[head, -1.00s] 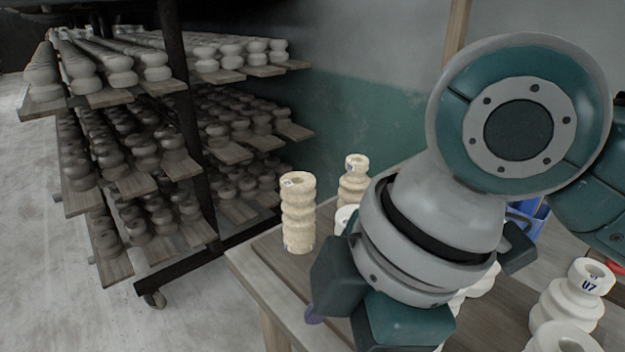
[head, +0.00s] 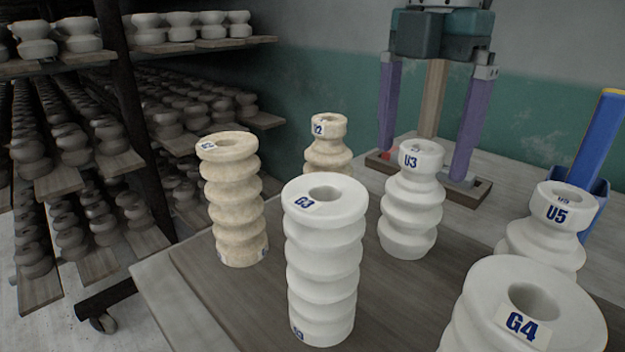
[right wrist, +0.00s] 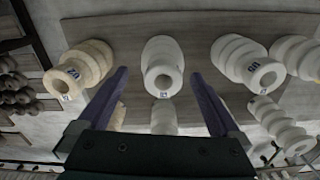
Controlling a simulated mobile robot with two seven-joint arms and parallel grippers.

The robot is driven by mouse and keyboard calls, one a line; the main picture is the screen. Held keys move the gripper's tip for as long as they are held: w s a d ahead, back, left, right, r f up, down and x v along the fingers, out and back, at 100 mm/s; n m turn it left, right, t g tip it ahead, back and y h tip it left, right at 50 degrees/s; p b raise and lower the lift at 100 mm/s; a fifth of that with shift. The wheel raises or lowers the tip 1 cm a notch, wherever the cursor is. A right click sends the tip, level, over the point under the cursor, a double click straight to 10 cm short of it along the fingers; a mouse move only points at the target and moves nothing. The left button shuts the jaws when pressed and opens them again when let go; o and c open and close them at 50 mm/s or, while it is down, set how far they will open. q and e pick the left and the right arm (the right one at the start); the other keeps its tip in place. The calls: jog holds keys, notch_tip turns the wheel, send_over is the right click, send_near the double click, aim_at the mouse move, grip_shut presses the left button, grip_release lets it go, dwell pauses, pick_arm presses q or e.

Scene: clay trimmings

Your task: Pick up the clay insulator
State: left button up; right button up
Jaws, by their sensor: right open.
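Several ribbed clay insulators stand upright on the table. The white one marked U3 (head: 410,215) is at the middle right, and the white G3 (head: 325,260) is in front of it. A speckled beige one (head: 235,205) stands at left and beige U2 (head: 328,145) behind. White U5 (head: 548,230) and G4 (head: 530,310) are at right. My right gripper (head: 422,163) is open, its two purple fingers pointing down, one to each side of U3 in the picture. The right wrist view shows a white insulator (right wrist: 162,62) between the fingertips, with nothing gripped. My left gripper is out of view.
A dark rack (head: 122,110) with boards of grey insulators stands at the left. A blue holder (head: 594,190) with an upright blue piece is at the right. A shallow wooden tray (head: 478,190) lies at the back. The table's left strip is clear.

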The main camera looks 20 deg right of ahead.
aim_at(413, 196)
jog(key=f, duration=0.7)
jog(key=shift+s+b, duration=0.25)
jog(key=shift+b, duration=0.1)
jog(key=shift+c, duration=0.4)
grip_shut()
